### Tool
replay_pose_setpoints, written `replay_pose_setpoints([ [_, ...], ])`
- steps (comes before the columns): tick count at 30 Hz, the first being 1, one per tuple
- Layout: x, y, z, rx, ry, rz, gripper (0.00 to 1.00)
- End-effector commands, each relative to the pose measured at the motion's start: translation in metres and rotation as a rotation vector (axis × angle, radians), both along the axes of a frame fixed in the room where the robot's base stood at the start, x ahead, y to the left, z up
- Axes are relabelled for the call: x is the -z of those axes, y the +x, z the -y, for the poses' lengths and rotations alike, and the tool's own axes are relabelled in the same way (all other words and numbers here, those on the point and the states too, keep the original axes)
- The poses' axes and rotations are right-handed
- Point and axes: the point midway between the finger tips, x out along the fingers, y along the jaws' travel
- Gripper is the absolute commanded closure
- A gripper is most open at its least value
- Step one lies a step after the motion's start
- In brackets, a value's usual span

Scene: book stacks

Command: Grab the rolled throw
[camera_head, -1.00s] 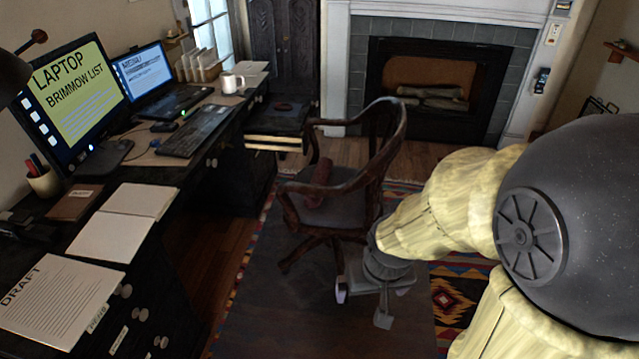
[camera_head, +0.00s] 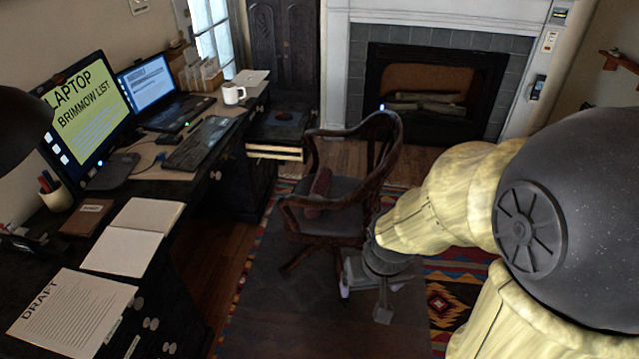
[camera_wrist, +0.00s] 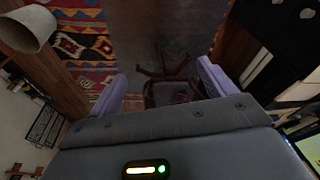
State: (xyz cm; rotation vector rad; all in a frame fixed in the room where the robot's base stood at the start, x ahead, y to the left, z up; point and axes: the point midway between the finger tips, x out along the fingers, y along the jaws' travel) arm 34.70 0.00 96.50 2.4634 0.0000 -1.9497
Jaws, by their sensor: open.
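The rolled throw (camera_head: 319,189) is a small reddish-brown roll on the grey seat of the dark wooden armchair (camera_head: 372,165). It leans toward the left side of the seat, partly behind the chair's arm. My gripper (camera_head: 364,300) is open and empty. In the head view it is in front of and right of the chair, apart from the throw. In the wrist view my gripper (camera_wrist: 161,72) shows two lavender fingers spread wide, with the chair (camera_wrist: 172,92) seen between them. I cannot make out the throw in the wrist view.
A desk (camera_head: 160,250) with monitor, laptop, papers and a white mug (camera_head: 233,93) runs along the left. A fireplace (camera_head: 430,95) is behind the chair. A patterned rug (camera_head: 455,300) covers the floor. An open drawer (camera_head: 275,152) juts out near the chair.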

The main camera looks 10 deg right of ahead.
Motion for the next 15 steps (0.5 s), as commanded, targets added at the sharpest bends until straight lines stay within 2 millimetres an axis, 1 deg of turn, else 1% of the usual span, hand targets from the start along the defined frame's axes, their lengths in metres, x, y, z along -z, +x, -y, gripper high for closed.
replay_pose_setpoints([
  [1,-0.028,0.000,0.000,0.000,0.000,0.000,0.17],
  [6,-0.069,0.000,0.000,0.000,0.000,0.000,0.17],
  [10,-0.091,0.000,0.000,0.000,0.000,0.000,0.17],
  [12,-0.096,0.000,0.000,0.000,0.000,0.000,0.17],
  [15,-0.098,0.000,0.000,0.000,0.000,0.000,0.17],
])
